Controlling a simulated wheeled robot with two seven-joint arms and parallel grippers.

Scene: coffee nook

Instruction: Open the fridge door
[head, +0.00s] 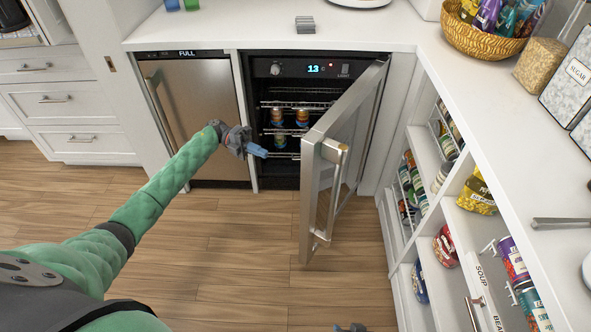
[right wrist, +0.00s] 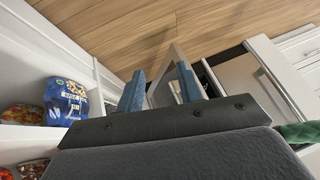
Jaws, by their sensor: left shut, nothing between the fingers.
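The small fridge (head: 264,173) under the counter has a dark interior with wire racks and several cans, and its display reads 13. Its glass door (head: 323,134) stands wide open, swung out toward me on its right-hand hinge. The door's bar handle (head: 337,190) faces me and nothing grips it. My left gripper (head: 266,155) is shut and empty in front of the fridge opening, left of the door edge. My right gripper (head: 350,328) barely shows at the bottom edge. In the right wrist view (right wrist: 160,78) its blue fingers are spread, with the door beyond them.
A shut steel appliance (head: 203,110) marked FULL stands left of the fridge. White drawers (head: 70,103) are further left. Shelves (head: 425,160) with cans and food packs line the right, under a white counter (head: 490,130). The wooden floor (head: 230,250) before the fridge is clear.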

